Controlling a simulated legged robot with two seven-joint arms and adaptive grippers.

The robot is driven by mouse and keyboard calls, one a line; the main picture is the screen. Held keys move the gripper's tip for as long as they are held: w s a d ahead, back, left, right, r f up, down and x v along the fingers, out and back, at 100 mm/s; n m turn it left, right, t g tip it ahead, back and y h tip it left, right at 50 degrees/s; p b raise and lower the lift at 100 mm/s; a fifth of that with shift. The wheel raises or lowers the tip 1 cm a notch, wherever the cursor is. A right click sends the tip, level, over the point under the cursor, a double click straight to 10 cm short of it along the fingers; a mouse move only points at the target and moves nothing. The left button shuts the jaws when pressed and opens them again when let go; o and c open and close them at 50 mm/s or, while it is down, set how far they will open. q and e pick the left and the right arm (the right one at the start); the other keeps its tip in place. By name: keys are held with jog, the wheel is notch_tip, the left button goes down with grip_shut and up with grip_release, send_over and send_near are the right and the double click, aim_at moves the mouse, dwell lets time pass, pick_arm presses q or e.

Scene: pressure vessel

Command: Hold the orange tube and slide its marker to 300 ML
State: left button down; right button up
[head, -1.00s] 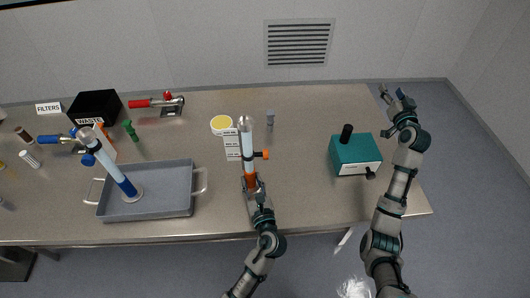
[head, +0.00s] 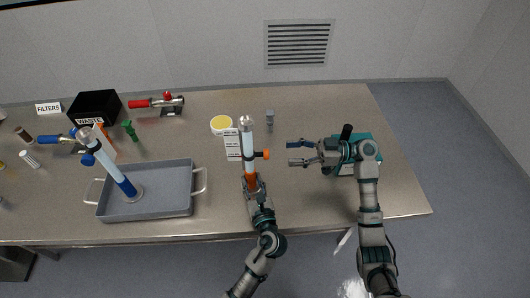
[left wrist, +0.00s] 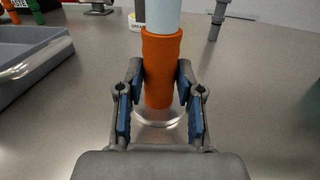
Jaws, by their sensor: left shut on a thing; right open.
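The orange tube (head: 249,181) stands upright near the middle of the table, with a clear upper part and an orange marker (head: 265,154) sticking out on its right side. My left gripper (head: 254,192) is shut on its orange lower part, which also shows between the fingers in the left wrist view (left wrist: 160,70). The tube's clear base shows below the fingers there. My right gripper (head: 289,153) is open and empty, to the right of the marker and apart from it, fingers pointing left. The scale marks on the tube are too small to read.
A white label card (head: 233,146) and a yellow-lidded tub (head: 221,124) are behind the tube. A teal box (head: 371,143) is partly hidden by my right arm. A grey tray (head: 165,205) with a blue tube (head: 124,183) is at left. A small grey item (head: 270,119) stands behind.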

aim_at(264, 153)
jog(key=a, duration=0.9)
jog(key=shift+w, duration=0.2)
jog(key=shift+c, duration=0.2)
jog(key=shift+r, duration=0.1)
grip_shut()
